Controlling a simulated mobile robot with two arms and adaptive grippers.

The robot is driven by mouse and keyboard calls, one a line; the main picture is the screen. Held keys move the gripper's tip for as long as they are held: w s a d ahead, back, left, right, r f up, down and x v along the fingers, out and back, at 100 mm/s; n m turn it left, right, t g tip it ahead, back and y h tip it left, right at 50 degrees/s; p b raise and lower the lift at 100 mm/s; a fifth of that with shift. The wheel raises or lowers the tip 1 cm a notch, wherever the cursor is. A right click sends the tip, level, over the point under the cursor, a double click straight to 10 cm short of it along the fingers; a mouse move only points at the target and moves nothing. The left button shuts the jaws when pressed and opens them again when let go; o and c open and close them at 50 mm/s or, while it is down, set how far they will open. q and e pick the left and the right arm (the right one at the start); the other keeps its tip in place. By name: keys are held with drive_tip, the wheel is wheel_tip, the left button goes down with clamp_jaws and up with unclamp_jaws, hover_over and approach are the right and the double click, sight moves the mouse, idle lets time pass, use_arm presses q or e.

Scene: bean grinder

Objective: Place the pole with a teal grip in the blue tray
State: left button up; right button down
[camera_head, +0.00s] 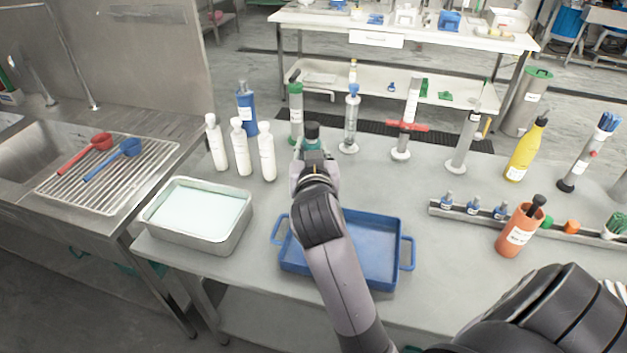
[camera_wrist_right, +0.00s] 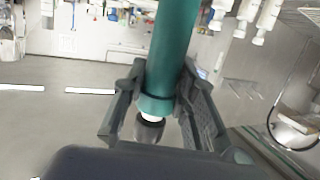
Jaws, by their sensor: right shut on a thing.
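My right gripper (camera_head: 313,160) is shut on the pole with a teal grip (camera_head: 312,144) at the middle of the table, beyond the blue tray. In the right wrist view the teal grip (camera_wrist_right: 174,50) runs up between the fingers of the right gripper (camera_wrist_right: 165,108), with a white ring and a dark end below. Most of the pole is hidden in the head view; only a dark top and some teal show. The blue tray (camera_head: 375,240) lies nearer, with its left part covered by my arm; the visible part is empty. My left gripper is not in view.
White bottles (camera_head: 241,150) and a blue bottle (camera_head: 246,108) stand left of the gripper. Cylinders (camera_head: 351,120) stand behind and right. A metal pan (camera_head: 195,215) is left of the tray. An orange container (camera_head: 519,230) and a rack stand right.

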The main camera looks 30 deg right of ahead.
wheel_tip(320, 180, down, 8)
idle(0.4)
drive_tip(key=c, duration=1.8)
unclamp_jaws()
drive_tip(key=shift+f+b, duration=0.15)
drive_tip(key=shift+b, duration=0.15)
drive_tip(key=o, duration=0.5)
drive_tip(key=shift+r, duration=0.25)
